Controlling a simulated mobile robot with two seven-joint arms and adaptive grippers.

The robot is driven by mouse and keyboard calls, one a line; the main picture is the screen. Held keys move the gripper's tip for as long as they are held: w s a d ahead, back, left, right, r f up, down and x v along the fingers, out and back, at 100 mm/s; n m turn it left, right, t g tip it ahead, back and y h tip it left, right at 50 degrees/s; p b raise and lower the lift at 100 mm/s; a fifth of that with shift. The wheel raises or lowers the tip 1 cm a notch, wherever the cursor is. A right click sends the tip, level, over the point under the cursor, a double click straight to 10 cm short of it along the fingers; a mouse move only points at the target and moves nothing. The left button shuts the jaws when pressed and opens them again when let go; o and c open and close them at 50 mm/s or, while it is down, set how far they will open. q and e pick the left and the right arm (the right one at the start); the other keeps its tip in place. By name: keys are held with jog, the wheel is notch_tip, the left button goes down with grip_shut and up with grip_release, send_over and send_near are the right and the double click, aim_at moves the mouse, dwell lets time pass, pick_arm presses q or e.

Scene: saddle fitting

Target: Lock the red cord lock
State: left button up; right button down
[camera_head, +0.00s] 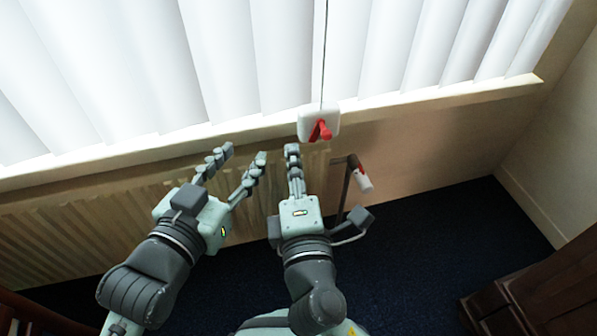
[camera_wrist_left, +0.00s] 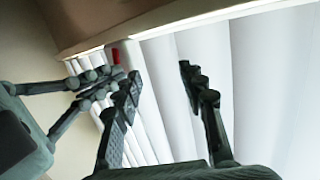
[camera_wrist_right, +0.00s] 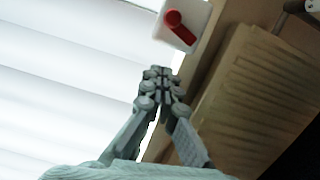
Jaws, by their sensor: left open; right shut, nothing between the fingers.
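The red cord lock (camera_head: 321,130) is a red lever on a white housing (camera_head: 304,124) fixed at the window sill, with a thin dark cord running up from it. It also shows in the right wrist view as a red lever (camera_wrist_right: 181,29) on the white housing. Part of the red lever (camera_wrist_left: 115,56) shows in the left wrist view. My right gripper (camera_head: 292,150) is shut and empty, just below and left of the housing, apart from it. My left gripper (camera_head: 244,156) is open and empty, further left in front of the sill.
White vertical blinds (camera_head: 220,60) hang behind the sill (camera_head: 440,98). A ribbed radiator (camera_head: 60,225) is below it. A dark pipe with a red and white valve (camera_head: 363,180) stands right of my right gripper. Dark wooden furniture (camera_head: 540,290) is at lower right. Dark carpet (camera_head: 440,230) is clear.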

jog(key=w+d, duration=0.2)
jog(key=w, duration=0.1)
jog(key=shift+w+d+r, duration=0.2)
jog(key=shift+d, duration=0.05)
pick_arm(q)
jog(key=shift+s+a+f+g+y, duration=0.1)
jog(key=shift+a+f+g+y, duration=0.35)
jog(key=shift+f, duration=0.35)
pick_arm(e)
jog(key=shift+d, duration=0.4)
